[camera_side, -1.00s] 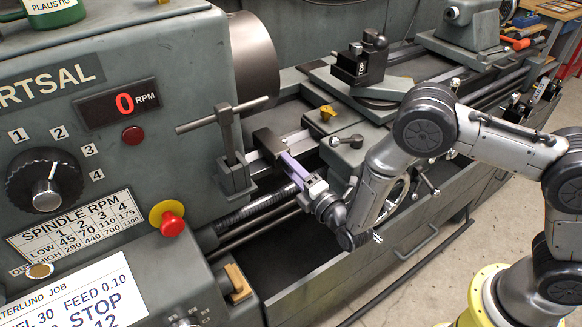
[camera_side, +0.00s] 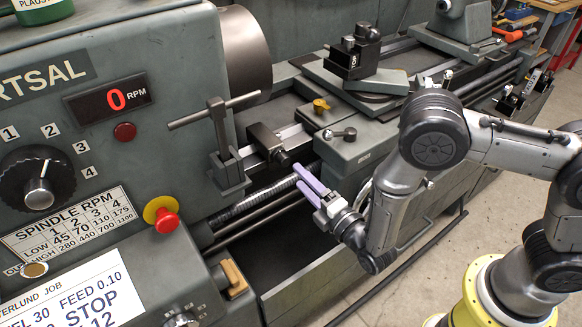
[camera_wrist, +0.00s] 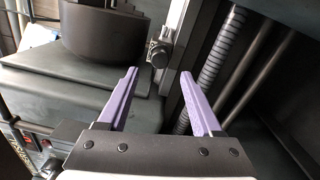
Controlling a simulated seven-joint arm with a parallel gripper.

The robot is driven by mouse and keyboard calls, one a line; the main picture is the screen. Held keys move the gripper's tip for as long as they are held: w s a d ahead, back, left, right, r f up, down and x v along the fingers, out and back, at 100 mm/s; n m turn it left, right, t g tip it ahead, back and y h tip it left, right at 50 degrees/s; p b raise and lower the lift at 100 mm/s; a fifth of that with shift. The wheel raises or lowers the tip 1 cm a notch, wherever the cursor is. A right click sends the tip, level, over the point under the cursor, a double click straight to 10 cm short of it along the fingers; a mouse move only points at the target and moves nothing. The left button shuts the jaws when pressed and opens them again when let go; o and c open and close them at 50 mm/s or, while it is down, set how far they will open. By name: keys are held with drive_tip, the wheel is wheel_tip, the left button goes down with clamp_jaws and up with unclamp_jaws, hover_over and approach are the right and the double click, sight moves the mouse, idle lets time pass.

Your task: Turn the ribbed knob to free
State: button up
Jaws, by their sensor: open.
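A small dark round knob (camera_side: 281,157) sits on the front of a dark block (camera_side: 264,141) on the lathe bed; I take it for the ribbed knob, though its ribs are too small to make out. It also shows in the wrist view (camera_wrist: 159,53), just beyond and between my fingertips. My gripper (camera_side: 304,178) has two purple fingers, spread apart with nothing between them. It stands off from the knob, to its lower right in the side view. The fingers also show in the wrist view (camera_wrist: 160,74) and point towards the knob, apart from it.
A clamp post with a crossbar (camera_side: 217,140) stands left of the block. A ribbed lead screw (camera_side: 262,198) runs below. The carriage with a small lever (camera_side: 340,134) is at right, and a yellow knob (camera_side: 320,105) stands behind. A red stop button (camera_side: 166,221) is on the headstock.

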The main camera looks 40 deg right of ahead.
drive_tip(key=s, duration=0.6)
drive_tip(key=shift+s, duration=0.15)
drive_tip(key=w+d+r+m+t+h, duration=0.15)
drive_tip(key=w+d+r+m, duration=0.25)
drive_tip(key=r, duration=0.5)
drive_tip(key=w+d+r+m+h, duration=0.3)
drive_tip(key=w+d+r+m, duration=0.15)
drive_tip(key=r, duration=0.45)
drive_tip(key=s+d+r+m+g+y, duration=0.1)
drive_tip(key=s+d+r+m, duration=0.15)
drive_tip(key=r, duration=0.35)
drive_tip(key=s+d+r+m+g+y, duration=0.1)
drive_tip(key=d+r+m+y, duration=0.15)
drive_tip(key=r, duration=0.45)
drive_tip(key=s+d+f+m+g, duration=0.1)
drive_tip(key=s+f+m+g, duration=0.2)
drive_tip(key=s, duration=0.9)
drive_tip(key=s+d+f+m+g+y, duration=0.1)
drive_tip(key=s+f+m+g, duration=0.2)
drive_tip(key=s+f+g, duration=0.6)
drive_tip(key=s+f, duration=0.1)
drive_tip(key=s, duration=0.3)
drive_tip(key=shift+d, duration=0.2)
